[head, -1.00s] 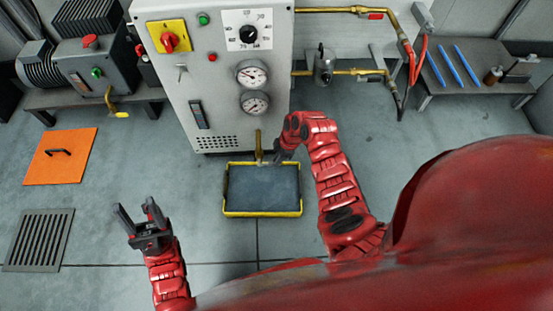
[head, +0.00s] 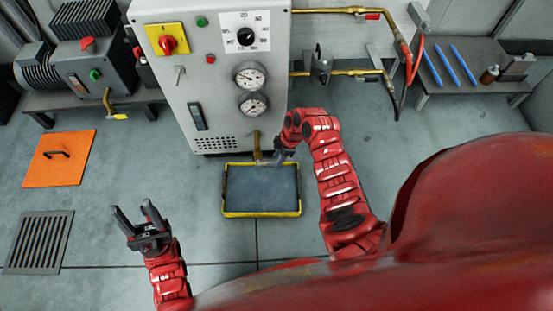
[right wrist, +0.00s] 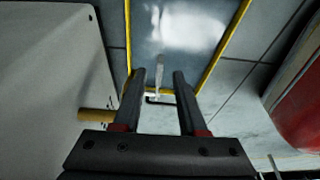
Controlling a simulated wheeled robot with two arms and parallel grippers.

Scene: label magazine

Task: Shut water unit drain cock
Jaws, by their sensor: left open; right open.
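The water unit (head: 215,75) is a pale grey cabinet with dials and gauges. Its brass drain cock (head: 257,146) comes out low on the front, above a yellow-rimmed tray (head: 262,215). In the right wrist view the brass pipe (right wrist: 95,115) runs behind a finger, and a thin pale lever (right wrist: 159,75) shows between the fingers. My right gripper (head: 276,160) is at the cock, open; it also shows in the right wrist view (right wrist: 158,74), and I cannot tell whether a finger touches the lever. My left gripper (head: 131,207) is open and empty, away to the left.
An orange floor hatch (head: 60,158) and a floor grate (head: 40,241) lie at left. A motor unit (head: 95,70) stands on a bench behind them. Brass pipes (head: 345,73) and a side table (head: 470,80) are at right. The floor around the tray is clear.

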